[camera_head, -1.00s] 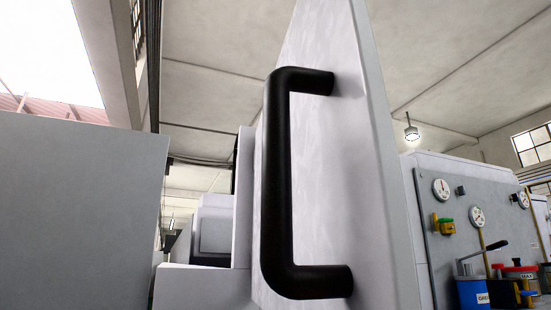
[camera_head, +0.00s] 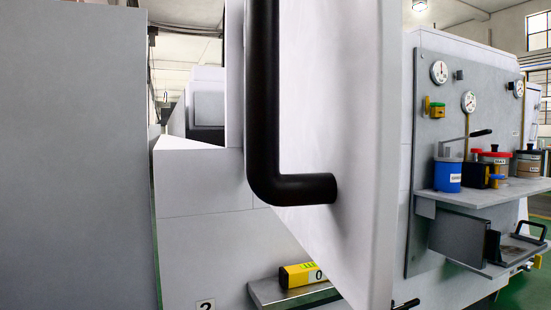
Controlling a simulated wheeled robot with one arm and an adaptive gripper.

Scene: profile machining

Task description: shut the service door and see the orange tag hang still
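A white door panel (camera_head: 340,140) with a black bar handle (camera_head: 264,110) stands close in front of me in the head view. It is swung out from the white machine body and seen at a steep angle, so it stands open. I take it to be the service door. Its top and the handle's upper end are cut off by the frame. I see no orange tag in this view. My gripper is not in view.
A grey panel (camera_head: 75,150) fills the left side. Below the door, a yellow-and-black block (camera_head: 302,275) sits on a ledge (camera_head: 265,292). At right are a gauge board (camera_head: 465,115) and a shelf (camera_head: 490,192) with a blue can (camera_head: 447,175) and other containers.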

